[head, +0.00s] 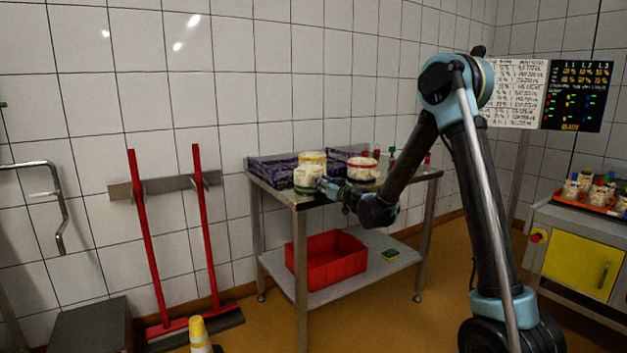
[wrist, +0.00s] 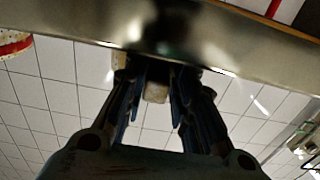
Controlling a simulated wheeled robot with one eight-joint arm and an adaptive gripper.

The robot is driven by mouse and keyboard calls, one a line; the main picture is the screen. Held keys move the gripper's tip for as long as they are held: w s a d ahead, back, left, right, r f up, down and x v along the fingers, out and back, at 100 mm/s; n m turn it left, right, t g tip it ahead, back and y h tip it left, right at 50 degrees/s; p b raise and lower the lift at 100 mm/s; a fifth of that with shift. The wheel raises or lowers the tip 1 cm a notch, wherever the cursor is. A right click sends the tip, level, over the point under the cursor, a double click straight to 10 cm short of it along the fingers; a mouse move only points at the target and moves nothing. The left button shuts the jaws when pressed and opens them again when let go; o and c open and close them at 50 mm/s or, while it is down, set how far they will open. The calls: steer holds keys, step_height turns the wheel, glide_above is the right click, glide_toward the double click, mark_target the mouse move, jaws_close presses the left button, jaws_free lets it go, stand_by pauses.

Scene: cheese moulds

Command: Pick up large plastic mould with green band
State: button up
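A white mould with a green band (head: 305,184) stands at the front left of the steel table. A white mould with a yellow band (head: 312,160) sits on top of it. My gripper (head: 328,187) is just right of the green-banded mould, near table height; I cannot tell whether they touch. In the wrist view my gripper's fingers (wrist: 157,84) are apart, with tiled wall showing between them. A small pale patch shows between them, too unclear to name. The green-banded mould cannot be made out in the wrist view.
A red-banded mould (head: 362,169) stands to the right on the steel table (head: 284,192). Purple crates (head: 268,172) stand behind. A red bin (head: 326,262) is on the lower shelf.

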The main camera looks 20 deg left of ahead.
jaws_close()
step_height(320, 180, up, 10)
stand_by(0.6)
